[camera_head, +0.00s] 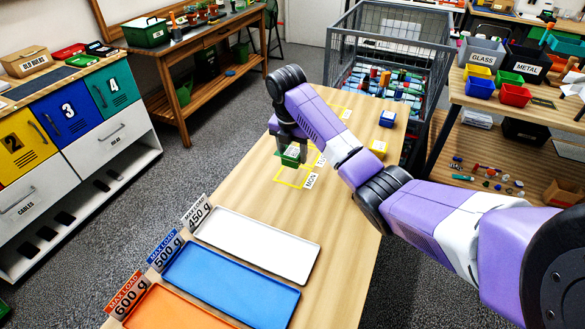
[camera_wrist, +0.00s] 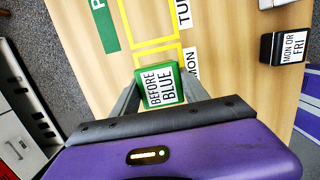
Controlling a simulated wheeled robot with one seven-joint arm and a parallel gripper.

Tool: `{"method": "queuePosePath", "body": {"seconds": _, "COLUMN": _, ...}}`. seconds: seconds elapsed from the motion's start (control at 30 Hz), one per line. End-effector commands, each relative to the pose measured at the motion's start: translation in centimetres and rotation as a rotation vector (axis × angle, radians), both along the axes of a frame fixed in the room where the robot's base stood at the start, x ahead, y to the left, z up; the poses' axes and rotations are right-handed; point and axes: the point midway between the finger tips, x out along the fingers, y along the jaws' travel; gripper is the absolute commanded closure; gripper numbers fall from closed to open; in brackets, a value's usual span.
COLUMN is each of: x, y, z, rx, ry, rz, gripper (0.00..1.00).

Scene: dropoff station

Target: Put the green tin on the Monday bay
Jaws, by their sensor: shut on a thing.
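The Monday bay (camera_head: 283,181) is a yellow outline on the wooden table, beside a white "MON" label (camera_head: 310,181). The tin is over or at this bay and hides part of it. I cannot tell whether it touches the table. A "TUE" label (camera_wrist: 184,12) marks the adjoining yellow bay (camera_wrist: 155,25).
A blue tin (camera_head: 387,119) and a yellow tin (camera_head: 378,150) stand right of the bays. A black box labelled "MON OR FRI" (camera_wrist: 270,49) shows in the wrist view. White (camera_head: 258,243), blue (camera_head: 230,285) and orange (camera_head: 170,310) trays lie nearer. A wire cage (camera_head: 345,65) stands behind the table.

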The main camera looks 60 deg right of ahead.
Motion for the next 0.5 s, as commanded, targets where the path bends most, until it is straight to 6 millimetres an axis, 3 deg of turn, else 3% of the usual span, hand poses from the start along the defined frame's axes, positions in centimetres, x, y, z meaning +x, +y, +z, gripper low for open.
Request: {"method": "queuePosePath", "body": {"seconds": 0.5, "x": 0.0, "y": 0.0, "z": -5.2, "rx": 0.000, "ry": 0.000, "rz": -0.001, "gripper": 0.94}}
